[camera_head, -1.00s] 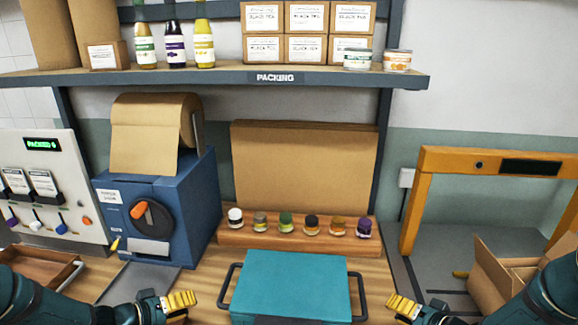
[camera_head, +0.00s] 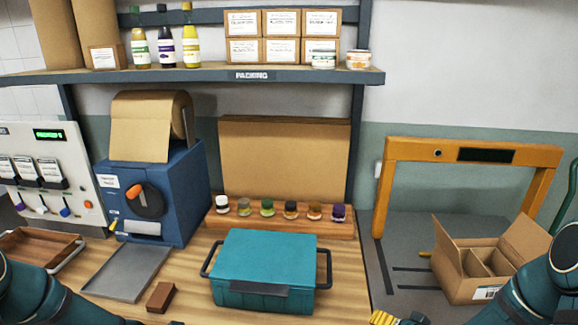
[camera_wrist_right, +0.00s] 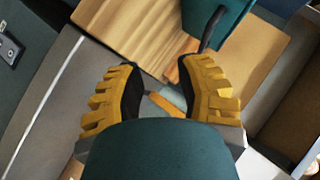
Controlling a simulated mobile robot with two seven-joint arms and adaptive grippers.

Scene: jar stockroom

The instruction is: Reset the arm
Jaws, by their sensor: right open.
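My right gripper (camera_head: 385,318) shows only its yellow ridged fingers at the bottom edge of the head view, right of the teal box. In the right wrist view, its two yellow fingers (camera_wrist_right: 157,76) stand apart with nothing between them. My left arm enters at the lower left of the head view, but its gripper is below the picture. The teal lidded box (camera_head: 266,262) with dark side handles sits closed on the wooden counter. A corner of it also shows at the top of the right wrist view (camera_wrist_right: 210,18).
An open cardboard box (camera_head: 475,275) with dividers stands right, before an orange frame (camera_head: 470,146). A grey tray (camera_head: 128,272), a brown block (camera_head: 161,297) and a wooden tray (camera_head: 40,247) lie left. Several small jars (camera_head: 267,208) line a wooden rack behind the teal box.

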